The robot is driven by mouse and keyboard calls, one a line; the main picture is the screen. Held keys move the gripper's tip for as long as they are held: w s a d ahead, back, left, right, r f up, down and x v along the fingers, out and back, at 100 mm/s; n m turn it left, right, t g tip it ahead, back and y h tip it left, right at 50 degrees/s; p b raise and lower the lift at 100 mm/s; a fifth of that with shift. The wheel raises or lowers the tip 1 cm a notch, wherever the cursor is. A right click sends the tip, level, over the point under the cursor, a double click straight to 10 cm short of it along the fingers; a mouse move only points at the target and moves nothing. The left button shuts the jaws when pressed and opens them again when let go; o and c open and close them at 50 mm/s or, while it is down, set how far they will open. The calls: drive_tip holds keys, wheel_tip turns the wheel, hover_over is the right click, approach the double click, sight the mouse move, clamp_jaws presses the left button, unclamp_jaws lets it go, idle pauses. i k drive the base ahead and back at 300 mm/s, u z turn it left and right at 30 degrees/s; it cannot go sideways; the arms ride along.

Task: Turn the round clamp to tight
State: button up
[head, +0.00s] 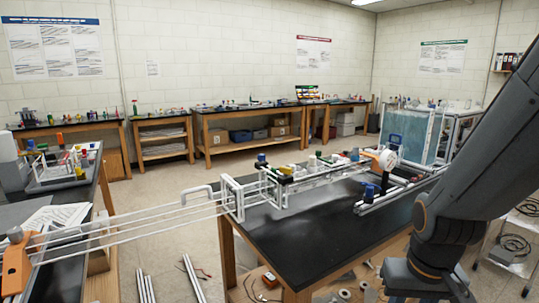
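A white extrusion frame (290,186) stands along the black-topped table in the middle. Long white rails run from it to an orange bracket (16,268) with a round brown knob at the left edge. At the frame's right end is an orange part with a white round disc (388,160). My gripper is out of view; only my dark arm shows at the right.
The black table top (310,235) is bare in front of the frame. Long rails span the gap to the left bench. Loose rods (146,288) and cables lie on the floor. Benches with small items (250,108) line the back wall. A clear tank (408,125) stands at the right.

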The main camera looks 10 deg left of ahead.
sight(261, 157)
drive_tip(key=z, duration=1.15)
drive_tip(key=i, duration=1)
drive_tip(key=u, duration=1.4)
